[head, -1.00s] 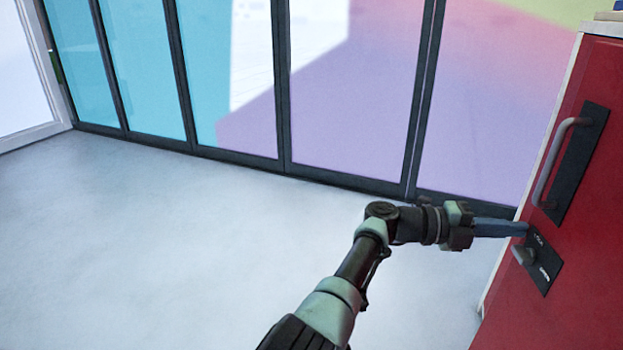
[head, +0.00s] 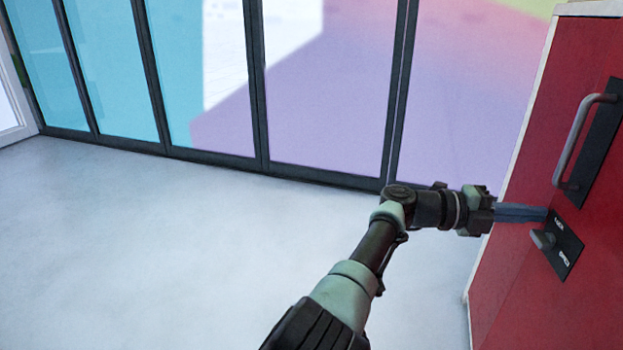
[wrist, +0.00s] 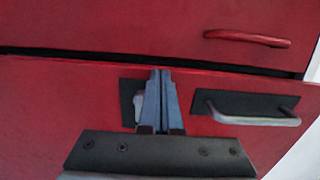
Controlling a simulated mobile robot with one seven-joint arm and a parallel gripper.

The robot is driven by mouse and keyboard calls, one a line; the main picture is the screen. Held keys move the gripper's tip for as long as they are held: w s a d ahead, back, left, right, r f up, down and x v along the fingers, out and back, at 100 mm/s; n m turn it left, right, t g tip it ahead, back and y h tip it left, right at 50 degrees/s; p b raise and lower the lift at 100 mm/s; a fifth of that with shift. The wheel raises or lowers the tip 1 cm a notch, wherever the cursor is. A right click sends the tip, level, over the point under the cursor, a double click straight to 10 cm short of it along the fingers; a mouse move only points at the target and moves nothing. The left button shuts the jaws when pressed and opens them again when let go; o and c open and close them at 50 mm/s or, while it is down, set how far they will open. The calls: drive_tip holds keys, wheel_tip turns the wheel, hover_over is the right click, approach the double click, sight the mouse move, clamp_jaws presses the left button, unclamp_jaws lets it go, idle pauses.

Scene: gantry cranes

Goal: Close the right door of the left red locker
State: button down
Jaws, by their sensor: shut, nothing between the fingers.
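A red locker door (head: 570,115) stands at the right of the head view. It carries a grey bar handle (head: 583,140) on a black plate and, below it, a dark lock plate (head: 563,248) with a small grey knob. My gripper (head: 546,214) is shut and empty. Its blue-grey fingertips are at the door face beside the lock plate; I cannot tell if they touch. In the wrist view my gripper (wrist: 160,72) covers part of the lock plate. A dark gap separates this door (wrist: 70,105) from another red panel (wrist: 120,28) with a red handle (wrist: 247,38).
A glazed wall with dark frames (head: 262,100) and tinted panes runs along the back. The pale floor (head: 150,240) to the left is clear. The locker has a white edge (head: 522,110) on its left side.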

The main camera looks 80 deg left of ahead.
drive_tip(key=shift+b+x, duration=0.75)
drive_tip(key=shift+x, duration=0.4)
